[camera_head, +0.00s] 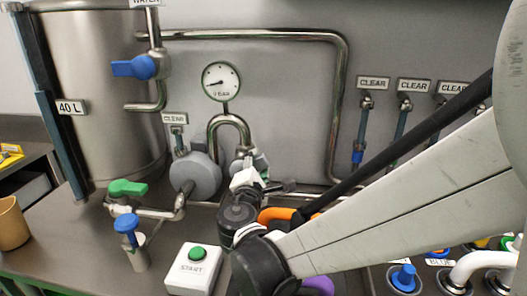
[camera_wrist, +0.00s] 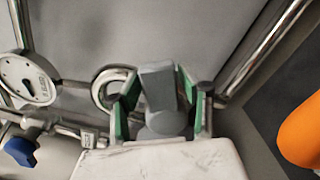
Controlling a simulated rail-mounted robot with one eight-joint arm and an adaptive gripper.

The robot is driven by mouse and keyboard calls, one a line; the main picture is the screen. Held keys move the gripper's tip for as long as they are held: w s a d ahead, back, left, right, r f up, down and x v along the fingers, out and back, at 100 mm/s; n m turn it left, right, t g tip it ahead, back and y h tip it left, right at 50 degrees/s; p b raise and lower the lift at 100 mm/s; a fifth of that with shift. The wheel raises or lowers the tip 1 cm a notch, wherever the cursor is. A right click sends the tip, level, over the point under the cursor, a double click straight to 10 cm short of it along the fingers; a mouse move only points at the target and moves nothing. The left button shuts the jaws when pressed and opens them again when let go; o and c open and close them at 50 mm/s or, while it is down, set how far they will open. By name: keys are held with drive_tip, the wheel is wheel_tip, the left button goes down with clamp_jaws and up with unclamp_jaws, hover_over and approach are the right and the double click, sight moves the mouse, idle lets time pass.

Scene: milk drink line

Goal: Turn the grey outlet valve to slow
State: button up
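The grey outlet valve (camera_wrist: 160,90) shows in the wrist view as a broad grey handle on a round grey hub. The handle points up and slightly to the left. My gripper (camera_wrist: 157,100) is around it, with one green-padded finger on each side. A gap shows on the left of the handle; the right pad is very near it, and I cannot tell whether it touches. In the head view my gripper (camera_head: 246,178) is in front of the pipe below the gauge. A grey piece of the valve (camera_head: 262,162) shows behind it, the rest hidden.
A pressure gauge (camera_head: 221,82) and a bent steel pipe (camera_head: 229,119) stand above my gripper. A grey round pump body (camera_head: 195,175) is just to its left. An orange part (camera_head: 272,214) is close to my wrist. A START button box (camera_head: 194,269) stands in front.

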drive_tip(key=shift+o, duration=0.9)
drive_tip(key=shift+r, duration=5)
